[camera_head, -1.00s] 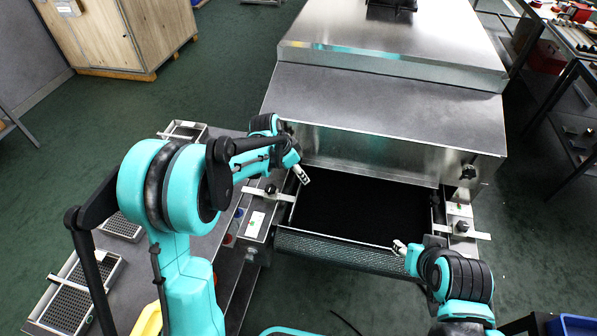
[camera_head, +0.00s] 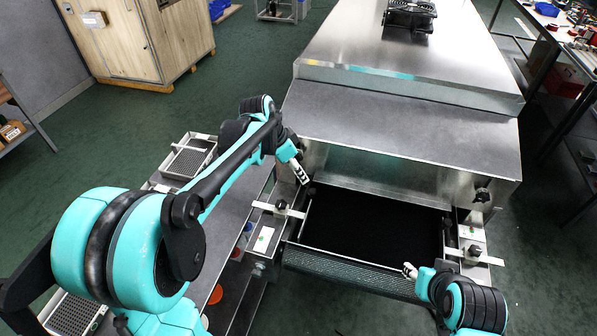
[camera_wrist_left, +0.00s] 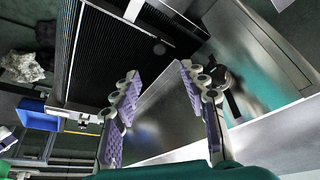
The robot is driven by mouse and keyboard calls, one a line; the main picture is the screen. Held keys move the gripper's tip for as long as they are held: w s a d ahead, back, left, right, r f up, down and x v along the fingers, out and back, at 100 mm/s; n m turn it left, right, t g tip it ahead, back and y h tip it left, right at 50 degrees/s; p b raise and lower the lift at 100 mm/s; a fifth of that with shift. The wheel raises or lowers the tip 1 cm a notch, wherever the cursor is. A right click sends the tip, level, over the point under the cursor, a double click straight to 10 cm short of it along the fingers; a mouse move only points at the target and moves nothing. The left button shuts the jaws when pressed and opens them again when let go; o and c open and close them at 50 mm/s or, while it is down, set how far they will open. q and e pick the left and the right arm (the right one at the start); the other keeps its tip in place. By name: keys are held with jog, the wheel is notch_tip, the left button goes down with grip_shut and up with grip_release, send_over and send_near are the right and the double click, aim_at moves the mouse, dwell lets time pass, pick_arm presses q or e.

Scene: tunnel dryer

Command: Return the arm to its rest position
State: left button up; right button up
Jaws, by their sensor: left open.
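My left arm comes in from the left and reaches across to the tunnel dryer (camera_head: 400,125). My left gripper (camera_head: 303,176) is by the left front corner of the dryer's opening, above the edge of the dark belt (camera_head: 370,222). In the left wrist view its two purple-padded fingers (camera_wrist_left: 160,72) are apart with nothing between them. My right gripper (camera_head: 409,270) is at the lower right, by the front edge of the dryer's infeed. It is too small to tell whether it is open or shut.
A grey bench (camera_head: 228,205) with perforated metal trays (camera_head: 188,160) lies under my left arm. Clamp-like brackets with black knobs (camera_head: 280,206) flank the infeed. A wooden cabinet (camera_head: 140,40) stands at the back left. Green floor is open between cabinet and dryer.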

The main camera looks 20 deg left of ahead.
dwell(0.3)
pick_arm(q)
jog(key=s+a+n+t+y, duration=0.1)
jog(key=s+n+t+y, duration=0.2)
jog(key=s+n, duration=0.6)
jog(key=s+t, duration=0.1)
jog(key=s, duration=1.2)
jog(key=shift+s, duration=0.3)
jog(key=shift+o, duration=0.2)
jog(key=shift+a+f, duration=0.1)
dwell(0.5)
